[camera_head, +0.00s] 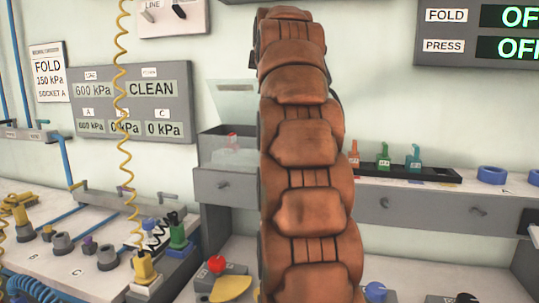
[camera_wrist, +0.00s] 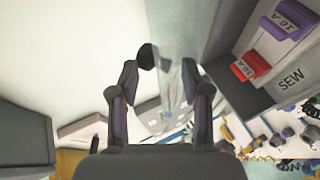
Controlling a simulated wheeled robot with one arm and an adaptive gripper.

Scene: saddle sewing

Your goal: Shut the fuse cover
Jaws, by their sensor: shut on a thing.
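The fuse cover (camera_head: 236,101) is a clear panel standing raised above the fuse box (camera_head: 213,155) in the head view, left of my brown arm. The box is open in front of it, with a red fuse (camera_head: 232,140) inside. In the wrist view the clear cover (camera_wrist: 178,28) runs down to my gripper (camera_wrist: 160,80). The fingers are apart and shut on the cover, with a dark knob-like piece (camera_wrist: 146,57) by the left fingertip. The red fuse (camera_wrist: 251,66) and a purple fuse (camera_wrist: 289,18) sit right of it, above a SEW label. My arm hides the gripper in the head view.
A black tray (camera_head: 430,176) with orange, green and teal fuses stands right of my arm on the drawer unit (camera_head: 433,206). A blue ring (camera_head: 492,175) lies farther right. A coiled yellow hose (camera_head: 125,110) hangs at left, above a bench with fittings.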

